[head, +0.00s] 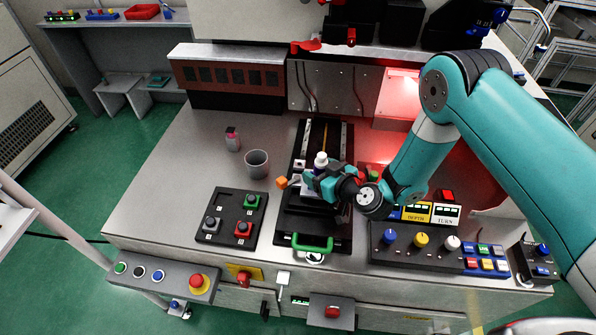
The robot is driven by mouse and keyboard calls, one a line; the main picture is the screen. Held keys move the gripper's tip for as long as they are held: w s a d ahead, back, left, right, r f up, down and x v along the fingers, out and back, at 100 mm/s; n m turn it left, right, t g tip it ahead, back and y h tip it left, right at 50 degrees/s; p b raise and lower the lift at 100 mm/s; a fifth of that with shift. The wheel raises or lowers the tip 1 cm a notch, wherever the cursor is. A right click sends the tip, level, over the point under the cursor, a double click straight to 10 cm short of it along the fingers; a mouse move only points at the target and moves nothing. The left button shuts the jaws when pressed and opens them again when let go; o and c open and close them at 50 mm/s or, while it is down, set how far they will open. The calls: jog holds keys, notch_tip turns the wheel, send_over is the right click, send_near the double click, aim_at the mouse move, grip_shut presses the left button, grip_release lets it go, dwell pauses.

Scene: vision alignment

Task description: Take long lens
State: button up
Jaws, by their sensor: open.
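A small upright cylinder, white with a dark purple band (320,161), stands on the black slide stage in the middle of the table; it may be the long lens, but it is too small to be sure. My gripper (316,177) reaches in from the right, low over the stage, with its teal fingers close beside this cylinder. The gripper is open. I cannot tell whether a finger touches the cylinder. The gripper and wrist hide part of the stage and the cylinder's lower end.
A grey cup (256,164) and a small pink-capped bottle (233,139) stand left of the stage. A black button box (229,217) lies front left, a knob panel (440,249) front right. A green handle (312,243) is at the stage's front.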

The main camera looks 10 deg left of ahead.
jog(key=shift+w+d, duration=0.2)
jog(key=shift+d, duration=0.15)
jog(key=shift+a, duration=0.2)
jog(key=shift+c, duration=0.5)
jog(key=shift+s+a, duration=0.1)
jog(key=shift+a, duration=0.05)
jog(key=c, duration=1.1)
grip_shut()
jog(key=shift+r, duration=0.1)
